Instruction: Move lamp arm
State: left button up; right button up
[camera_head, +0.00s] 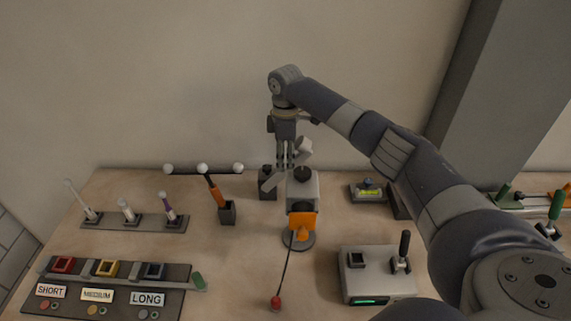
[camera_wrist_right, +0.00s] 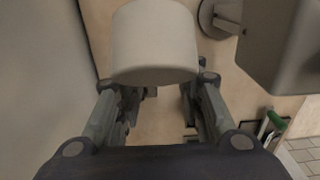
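What I take to be the lamp arm is a pale grey jointed piece in the head view (camera_head: 300,150), beside my right gripper (camera_head: 284,164). It slants beside a grey box-shaped head (camera_head: 302,188) with an orange part, above a round grey base (camera_head: 296,241). My right gripper points down. In the right wrist view its two fingers (camera_wrist_right: 160,105) stand apart, with a pale cylinder (camera_wrist_right: 155,45) in front of their far ends. I cannot tell whether they touch it. My left gripper is not in view.
A grey control box (camera_head: 378,284) with a lever stands front right. Several small tools in holders (camera_head: 130,222) and a SHORT-MEDIUM-LONG panel (camera_head: 110,286) are left. A wall stands behind the bench.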

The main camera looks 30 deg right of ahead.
aim_at(286, 166)
jog(key=shift+f, duration=1.8)
grip_shut()
jog(key=shift+s+d+f+t+y+p, duration=0.4)
jog(key=shift+d+f+t+y, duration=0.1)
jog(key=shift+d+f+y, duration=0.25)
jog(key=d+f+t+y+b, duration=0.1)
jog(key=f+y+b, duration=0.1)
jog(key=b, duration=0.1)
jog(key=s+f+t+y+b, duration=0.1)
jog(key=f+y+b, duration=0.1)
jog(key=b, duration=0.2)
jog(key=d+f+t+y+b, duration=0.1)
jog(key=f+y+b, duration=0.1)
jog(key=b, duration=0.1)
jog(key=shift+s+d+t+b, duration=0.25)
jog(key=shift+d+t+b, duration=0.05)
jog(key=shift+t+b, duration=0.1)
jog(key=shift+y+b, duration=0.45)
jog(key=shift+b, duration=0.45)
jog(key=shift+t, duration=0.3)
